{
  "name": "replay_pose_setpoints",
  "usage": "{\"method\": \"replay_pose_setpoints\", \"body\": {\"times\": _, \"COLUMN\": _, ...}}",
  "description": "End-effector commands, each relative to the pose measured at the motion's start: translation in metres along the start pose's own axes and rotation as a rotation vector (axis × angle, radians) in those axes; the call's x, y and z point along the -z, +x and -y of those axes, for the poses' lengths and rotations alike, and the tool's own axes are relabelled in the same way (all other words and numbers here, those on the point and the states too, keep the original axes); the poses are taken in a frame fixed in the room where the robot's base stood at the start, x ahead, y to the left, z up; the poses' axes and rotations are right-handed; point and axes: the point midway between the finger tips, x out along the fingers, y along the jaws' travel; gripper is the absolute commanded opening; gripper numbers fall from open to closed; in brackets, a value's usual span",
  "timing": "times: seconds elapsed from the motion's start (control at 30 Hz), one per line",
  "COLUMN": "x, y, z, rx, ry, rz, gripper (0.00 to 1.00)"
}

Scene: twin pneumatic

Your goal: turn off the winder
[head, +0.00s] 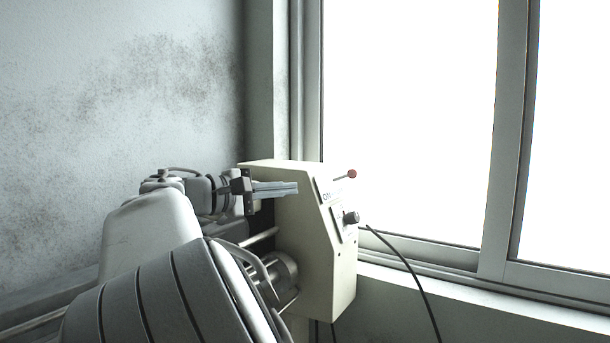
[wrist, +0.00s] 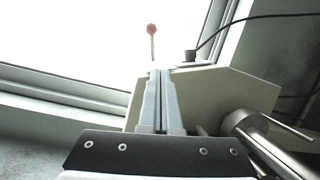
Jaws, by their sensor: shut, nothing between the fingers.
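The winder (head: 312,250) is a cream box with a slanted control face, in the middle of the head view. A lever with a red ball (head: 352,173) sticks out of the upper part of that face, and a dark knob (head: 351,217) sits below it. My gripper (head: 297,188) is shut and empty, in front of the winder's near side in the head view. In the wrist view the shut fingers (wrist: 160,75) point toward the red-ball lever (wrist: 152,29), which appears just beyond their tips. The winder's body (wrist: 225,95) and dark knob (wrist: 190,55) also show there. I cannot tell whether the fingers touch the winder.
A metal shaft and chuck (head: 280,270) project from the winder's near side, below my gripper. A black cable (head: 405,265) runs down at its right. A bright window (head: 410,110) with a sill is behind. A stained wall (head: 110,110) stands at left.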

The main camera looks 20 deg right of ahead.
Motion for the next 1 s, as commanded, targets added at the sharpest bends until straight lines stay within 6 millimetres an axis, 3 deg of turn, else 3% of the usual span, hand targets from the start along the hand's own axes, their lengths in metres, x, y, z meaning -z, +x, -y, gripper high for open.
{"method": "replay_pose_setpoints", "body": {"times": 0.2, "x": 0.004, "y": -0.011, "z": -0.012, "rx": -0.051, "ry": -0.005, "rz": 0.008, "gripper": 0.00}}
{"method": "replay_pose_setpoints", "body": {"times": 0.57, "x": 0.004, "y": -0.008, "z": -0.011, "rx": -0.050, "ry": -0.005, "rz": 0.008, "gripper": 0.00}}
{"method": "replay_pose_setpoints", "body": {"times": 0.77, "x": 0.003, "y": 0.018, "z": -0.013, "rx": -0.049, "ry": -0.006, "rz": 0.013, "gripper": 0.00}}
{"method": "replay_pose_setpoints", "body": {"times": 1.0, "x": 0.002, "y": 0.070, "z": -0.016, "rx": -0.049, "ry": -0.006, "rz": 0.013, "gripper": 0.00}}
